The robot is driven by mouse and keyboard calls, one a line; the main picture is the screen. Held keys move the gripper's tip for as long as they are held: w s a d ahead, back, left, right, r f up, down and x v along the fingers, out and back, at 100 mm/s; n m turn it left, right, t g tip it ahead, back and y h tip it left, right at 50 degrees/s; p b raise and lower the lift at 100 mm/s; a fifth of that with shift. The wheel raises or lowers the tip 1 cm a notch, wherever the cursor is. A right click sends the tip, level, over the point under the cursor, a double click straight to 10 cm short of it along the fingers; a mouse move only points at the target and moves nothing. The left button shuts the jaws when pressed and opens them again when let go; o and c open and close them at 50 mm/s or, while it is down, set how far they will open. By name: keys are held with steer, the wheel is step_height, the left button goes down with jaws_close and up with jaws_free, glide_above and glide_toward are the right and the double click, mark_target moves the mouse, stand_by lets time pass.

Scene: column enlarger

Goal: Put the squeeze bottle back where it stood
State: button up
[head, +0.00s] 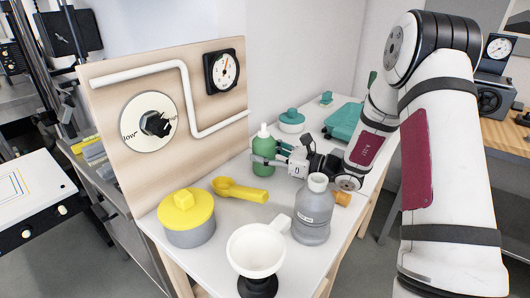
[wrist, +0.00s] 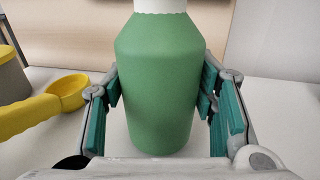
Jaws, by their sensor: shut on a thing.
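The green squeeze bottle (head: 263,157) with a white top stands upright at the middle of the white table in the head view. It also fills the centre of the wrist view (wrist: 158,85), where its top is cut off by the frame. My gripper (head: 268,158) reaches in from the right and is shut on the bottle's body, with teal pads on both sides (wrist: 160,105). The bottle's base looks on or very close to the tabletop; I cannot tell whether it touches.
A yellow scoop (head: 240,190) and a grey pot with yellow lid (head: 187,217) lie left of the bottle. A white funnel (head: 257,249) and grey bottle (head: 313,212) stand in front. A teal-lidded jar (head: 291,121) is behind. A wooden panel (head: 165,95) rises at the left.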

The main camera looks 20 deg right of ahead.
steer(key=shift+f, duration=0.3)
stand_by(0.5)
steer(key=o, duration=0.9)
steer(key=shift+o, duration=0.2)
steer(key=shift+f, duration=0.1)
steer(key=shift+s+d, duration=0.1)
steer(key=shift+p+v, duration=0.8)
steer(key=shift+v, duration=3)
steer(key=shift+d, duration=0.1)
steer(key=v, duration=1.2)
